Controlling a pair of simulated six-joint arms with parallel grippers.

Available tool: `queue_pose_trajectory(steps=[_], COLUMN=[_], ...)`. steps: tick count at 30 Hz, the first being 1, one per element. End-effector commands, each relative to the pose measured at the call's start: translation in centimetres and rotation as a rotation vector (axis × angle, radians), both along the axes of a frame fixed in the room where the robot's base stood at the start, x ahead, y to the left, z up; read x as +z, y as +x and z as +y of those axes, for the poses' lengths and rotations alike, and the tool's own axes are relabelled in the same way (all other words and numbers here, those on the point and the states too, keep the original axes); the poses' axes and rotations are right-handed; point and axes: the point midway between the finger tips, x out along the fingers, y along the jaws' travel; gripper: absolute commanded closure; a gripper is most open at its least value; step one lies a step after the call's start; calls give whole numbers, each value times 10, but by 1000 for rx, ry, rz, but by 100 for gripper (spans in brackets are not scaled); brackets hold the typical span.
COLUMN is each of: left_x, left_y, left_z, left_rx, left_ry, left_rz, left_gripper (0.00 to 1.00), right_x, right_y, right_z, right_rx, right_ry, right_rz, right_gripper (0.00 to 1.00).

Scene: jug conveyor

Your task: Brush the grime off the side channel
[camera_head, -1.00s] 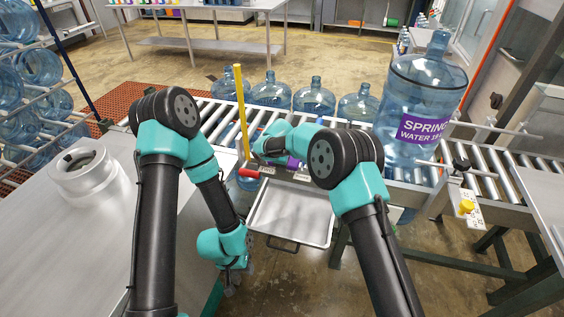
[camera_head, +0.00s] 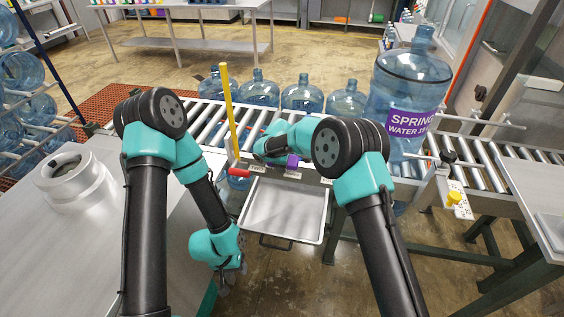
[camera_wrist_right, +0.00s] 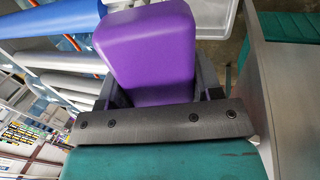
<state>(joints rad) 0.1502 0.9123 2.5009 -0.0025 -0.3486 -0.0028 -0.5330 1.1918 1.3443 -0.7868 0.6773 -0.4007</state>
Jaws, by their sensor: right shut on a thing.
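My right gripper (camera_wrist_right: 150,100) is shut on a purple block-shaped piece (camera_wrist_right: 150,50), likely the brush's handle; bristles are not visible. In the head view a bit of this purple piece (camera_head: 292,161) shows at the near side rail of the roller conveyor (camera_head: 345,178), and my forearm hides most of that gripper. The side channel and any grime on it cannot be made out. My left gripper (camera_head: 232,279) hangs low in front of the conveyor, left of the tray; its fingers look apart and empty.
A metal tray (camera_head: 286,236) hangs below the conveyor's near side. A yellow upright post (camera_head: 230,105) and a red handle (camera_head: 239,173) are left of my right gripper. A large water jug (camera_head: 405,100) stands to the right. Several blue jugs (camera_head: 302,95) stand behind the rollers.

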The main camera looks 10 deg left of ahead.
Motion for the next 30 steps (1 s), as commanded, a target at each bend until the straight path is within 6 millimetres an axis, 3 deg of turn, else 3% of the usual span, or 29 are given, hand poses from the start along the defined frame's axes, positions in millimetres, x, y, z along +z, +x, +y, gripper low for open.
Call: queue_pose_trajectory(steps=[8,21,30], left_x=[0,0,0], left_y=[0,0,0], left_z=[0,0,0], left_rx=[0,0,0], left_ry=[0,0,0], left_rz=[0,0,0], left_gripper=[60,60,60], right_x=[1,-1,-1], right_y=[0,2,2], right_z=[1,33,37], right_rx=[0,1,0], right_ry=[1,2,1], right_rz=[-1,-2,-1], right_gripper=[67,67,67])
